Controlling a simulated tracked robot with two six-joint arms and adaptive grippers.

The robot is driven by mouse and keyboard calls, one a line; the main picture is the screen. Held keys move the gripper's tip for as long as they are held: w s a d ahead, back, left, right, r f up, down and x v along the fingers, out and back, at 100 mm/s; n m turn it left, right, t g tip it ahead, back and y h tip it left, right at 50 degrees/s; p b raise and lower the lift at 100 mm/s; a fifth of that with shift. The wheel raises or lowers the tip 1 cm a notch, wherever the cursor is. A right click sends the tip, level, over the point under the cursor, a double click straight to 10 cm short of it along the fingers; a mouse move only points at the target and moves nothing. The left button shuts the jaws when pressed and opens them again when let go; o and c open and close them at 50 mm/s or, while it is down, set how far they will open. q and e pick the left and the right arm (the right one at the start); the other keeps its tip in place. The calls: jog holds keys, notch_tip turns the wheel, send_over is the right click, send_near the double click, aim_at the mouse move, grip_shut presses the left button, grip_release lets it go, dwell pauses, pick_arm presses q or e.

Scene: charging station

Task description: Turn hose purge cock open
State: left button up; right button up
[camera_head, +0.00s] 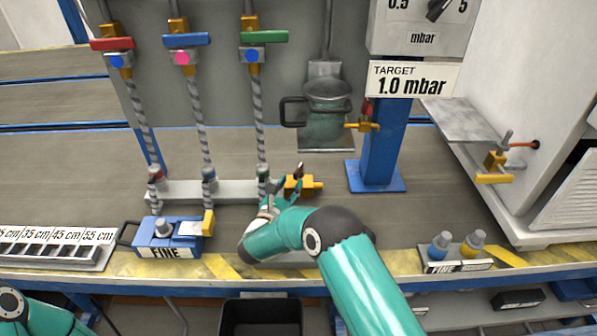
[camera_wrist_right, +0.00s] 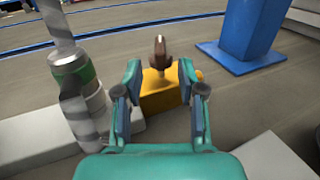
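A brass-yellow cock (camera_head: 304,186) with a small brown lever (camera_head: 300,170) sits at the right end of the pale hose manifold (camera_head: 180,192). I take it for the hose purge cock. My right gripper (camera_head: 284,196) is at its near side. In the right wrist view, my right gripper (camera_wrist_right: 159,84) is open. The cock's yellow body (camera_wrist_right: 160,97) and upright brown lever (camera_wrist_right: 158,52) show between and just beyond its fingers. I cannot tell whether a finger touches them. My left gripper is out of view; only part of that arm shows at the lower left.
A green-banded hose fitting (camera_wrist_right: 72,75) stands close left of the right gripper. A blue post (camera_head: 380,150) rises at the right with another brass cock (camera_head: 362,126). A blue FINE box (camera_head: 168,240) sits front left. A third cock (camera_head: 494,165) is at the right cabinet.

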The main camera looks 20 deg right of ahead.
aim_at(295, 176)
jog(key=x, duration=0.7)
jog(key=shift+b, duration=0.35)
grip_shut()
